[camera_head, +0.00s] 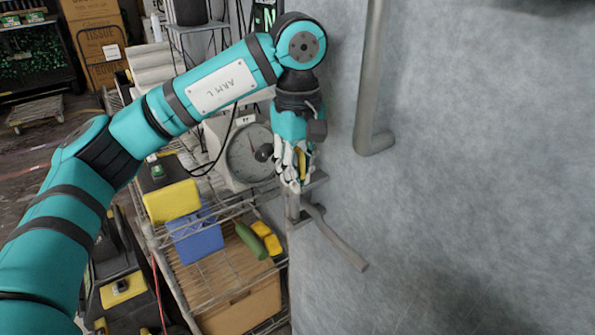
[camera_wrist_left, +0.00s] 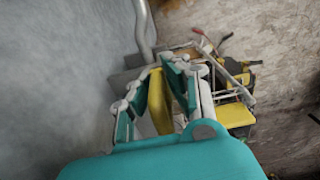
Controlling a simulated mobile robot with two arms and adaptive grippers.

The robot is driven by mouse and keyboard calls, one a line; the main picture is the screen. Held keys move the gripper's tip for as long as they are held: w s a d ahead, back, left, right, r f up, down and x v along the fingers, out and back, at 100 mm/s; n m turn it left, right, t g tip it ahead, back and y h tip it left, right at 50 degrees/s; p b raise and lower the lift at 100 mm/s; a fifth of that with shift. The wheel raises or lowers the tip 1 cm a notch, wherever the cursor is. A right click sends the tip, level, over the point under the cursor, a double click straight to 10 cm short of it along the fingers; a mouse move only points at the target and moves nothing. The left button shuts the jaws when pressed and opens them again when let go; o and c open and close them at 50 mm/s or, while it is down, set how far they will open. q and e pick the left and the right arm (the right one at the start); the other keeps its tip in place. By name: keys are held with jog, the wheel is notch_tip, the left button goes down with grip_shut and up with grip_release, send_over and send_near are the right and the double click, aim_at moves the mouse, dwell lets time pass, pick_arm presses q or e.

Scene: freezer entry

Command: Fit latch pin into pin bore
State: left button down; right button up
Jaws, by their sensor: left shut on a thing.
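My left gripper (camera_head: 292,178) is at the freezer door's edge, beside the grey latch hardware. It is shut on a yellow piece, which I take to be the latch pin (camera_head: 302,162). In the left wrist view the yellow pin (camera_wrist_left: 158,98) stands between the fingers of the left gripper (camera_wrist_left: 162,88). The latch bracket (camera_head: 317,181) and a grey lever (camera_head: 342,242) are just right of and below the fingertips. The pin's lower end and the pin bore are hidden or too small to make out, so I cannot tell whether they meet. My right gripper is not in view.
The grey freezer door (camera_head: 480,190) fills the right side, with a vertical handle (camera_head: 370,90) standing out from it. A round dial scale (camera_head: 248,155) is left of the gripper. A wire shelf below holds a yellow box (camera_head: 171,202) and a blue box (camera_head: 196,238).

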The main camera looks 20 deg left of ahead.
pick_arm(q)
jog(key=shift+f, duration=0.25)
jog(key=c, duration=1.3)
grip_release()
jog(key=shift+o, duration=0.2)
notch_tip(320, 180, up, 12)
